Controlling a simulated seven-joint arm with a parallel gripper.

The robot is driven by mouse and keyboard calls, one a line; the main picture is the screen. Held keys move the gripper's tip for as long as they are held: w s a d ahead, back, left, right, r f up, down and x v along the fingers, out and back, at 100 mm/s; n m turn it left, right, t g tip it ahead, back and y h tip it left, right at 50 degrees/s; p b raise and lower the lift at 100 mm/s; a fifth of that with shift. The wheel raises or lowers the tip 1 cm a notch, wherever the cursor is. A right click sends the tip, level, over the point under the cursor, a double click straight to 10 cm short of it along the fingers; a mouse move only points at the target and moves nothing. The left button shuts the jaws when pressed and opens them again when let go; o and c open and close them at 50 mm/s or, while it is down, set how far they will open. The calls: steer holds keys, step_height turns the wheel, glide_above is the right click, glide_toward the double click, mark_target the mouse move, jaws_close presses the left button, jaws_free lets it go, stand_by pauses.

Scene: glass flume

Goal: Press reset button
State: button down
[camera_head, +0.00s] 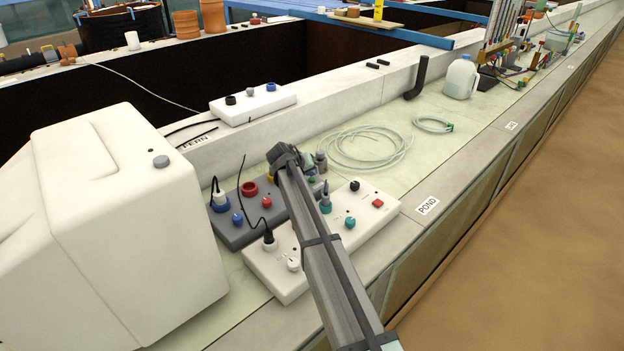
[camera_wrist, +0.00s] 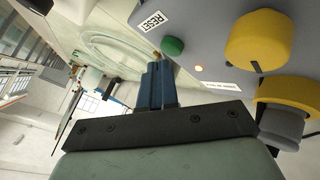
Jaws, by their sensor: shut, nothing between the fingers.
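In the wrist view, a green button (camera_wrist: 173,46) sits on a grey panel (camera_wrist: 215,30), beside a white label reading RESET (camera_wrist: 152,22). My gripper (camera_wrist: 158,66) has its blue fingers shut and empty. Its tips appear just below and left of the green button in the picture. I cannot tell how far they are from the panel. In the head view, my arm ends above the far right part of a grey control box (camera_head: 238,235).
A white control box (camera_head: 270,270) lies nearer, under my arm. A big white housing (camera_head: 120,210) stands left. Coiled tubing (camera_head: 365,148) lies beyond my arm's end.

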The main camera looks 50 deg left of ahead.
mark_target(310, 180)
steer(key=shift+f, duration=0.5)
stand_by(0.8)
steer(key=shift+r, duration=0.95)
step_height(310, 180, up, 6)
stand_by(0.8)
stand_by(0.7)
